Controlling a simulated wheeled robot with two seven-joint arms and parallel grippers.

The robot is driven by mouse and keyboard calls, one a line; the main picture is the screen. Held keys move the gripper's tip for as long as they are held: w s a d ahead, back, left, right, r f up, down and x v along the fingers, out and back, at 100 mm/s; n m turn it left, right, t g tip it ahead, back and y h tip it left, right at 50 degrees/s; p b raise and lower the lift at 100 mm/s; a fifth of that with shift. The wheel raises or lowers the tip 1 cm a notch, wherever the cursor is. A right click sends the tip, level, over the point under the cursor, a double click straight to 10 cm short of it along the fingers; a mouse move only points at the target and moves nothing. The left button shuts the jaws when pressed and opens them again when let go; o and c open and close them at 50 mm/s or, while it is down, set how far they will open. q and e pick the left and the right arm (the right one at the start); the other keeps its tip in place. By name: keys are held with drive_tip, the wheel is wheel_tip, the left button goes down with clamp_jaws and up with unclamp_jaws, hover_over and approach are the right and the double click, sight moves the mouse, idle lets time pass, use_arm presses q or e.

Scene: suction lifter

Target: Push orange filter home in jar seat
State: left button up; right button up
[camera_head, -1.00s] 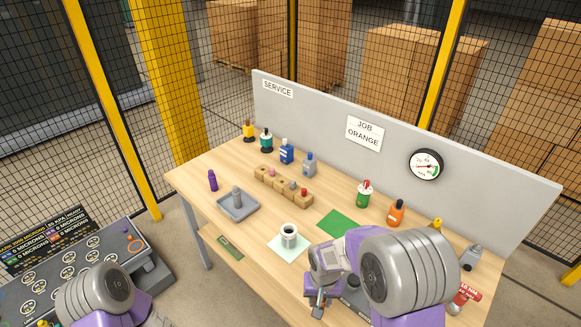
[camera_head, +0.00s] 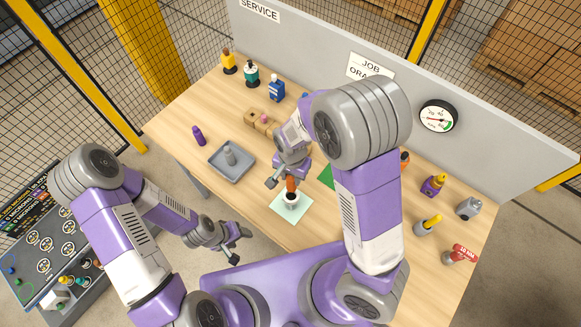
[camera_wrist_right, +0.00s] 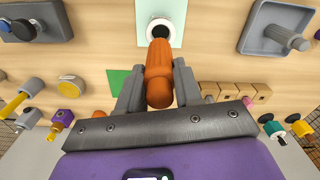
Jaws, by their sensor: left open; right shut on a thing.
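The orange filter (camera_head: 291,186) stands roughly upright over the white jar (camera_head: 291,201), which sits on a pale green mat (camera_head: 278,207). My right gripper (camera_head: 288,173) is shut on the filter from above. In the right wrist view the filter (camera_wrist_right: 158,75) sits between the two fingers, its far end overlapping the near rim of the jar (camera_wrist_right: 160,29). How deep the filter's tip is in the jar's seat I cannot tell. My left gripper (camera_head: 232,245) is open and empty, off the table's front edge, to the lower left of the jar.
A grey tray (camera_head: 222,170) with a grey filter (camera_head: 230,155) lies left of the jar. A purple filter (camera_head: 198,135) stands farther left. A wooden rack (camera_head: 257,121) is behind. Several bottles line the back by the grey panel (camera_head: 300,45). My right arm hides part of the table.

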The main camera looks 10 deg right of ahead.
drive_tip(key=shift+f, duration=0.1)
drive_tip(key=shift+w+f, duration=0.1)
drive_tip(key=shift+f, duration=0.15)
wheel_tip(320, 180, down, 6)
drive_tip(key=b, duration=0.4)
drive_tip(key=shift+r+b, duration=0.1)
drive_tip(key=shift+b, duration=0.3)
drive_tip(key=shift+f, duration=0.25)
idle(0.4)
drive_tip(key=shift+f, duration=0.35)
drive_tip(key=shift+f, duration=0.1)
idle(0.4)
drive_tip(key=shift+f, duration=0.5)
drive_tip(key=shift+f, duration=0.2)
